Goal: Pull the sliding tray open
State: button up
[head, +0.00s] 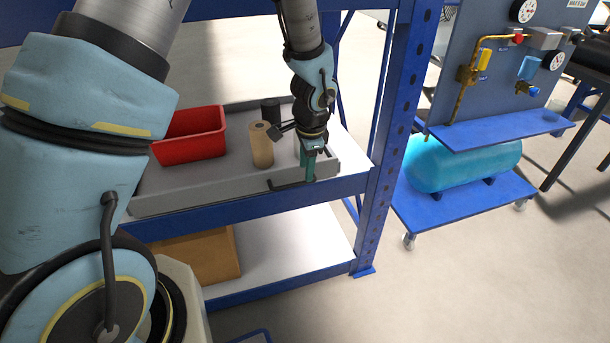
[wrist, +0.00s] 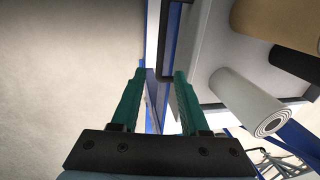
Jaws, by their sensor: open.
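The grey sliding tray (head: 190,198) lies on the upper shelf of a blue rack, with its front wall along the shelf's front edge. A dark bar handle (head: 287,184) is on the front wall, towards its right end. My gripper (head: 308,176) points down at the right end of the handle, its teal fingers in front of the tray wall. In the wrist view my gripper (wrist: 158,72) has its two fingers apart, with the tray's edge running beyond the gap. I cannot tell whether a finger touches the handle.
The tray carries a red bin (head: 192,135), a brown roll (head: 261,145), a black roll (head: 270,110) and a white roll (wrist: 245,100) close to my gripper. A blue rack post (head: 390,140) stands to the right. A cardboard box (head: 200,258) is on the lower shelf.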

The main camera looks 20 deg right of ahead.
aim_at(305, 183)
jog(key=shift+w+f, duration=0.2)
jog(key=shift+f, duration=0.8)
jog(key=shift+w+f, duration=0.2)
jog(key=shift+f, duration=0.8)
jog(key=shift+c, duration=0.2)
grip_shut()
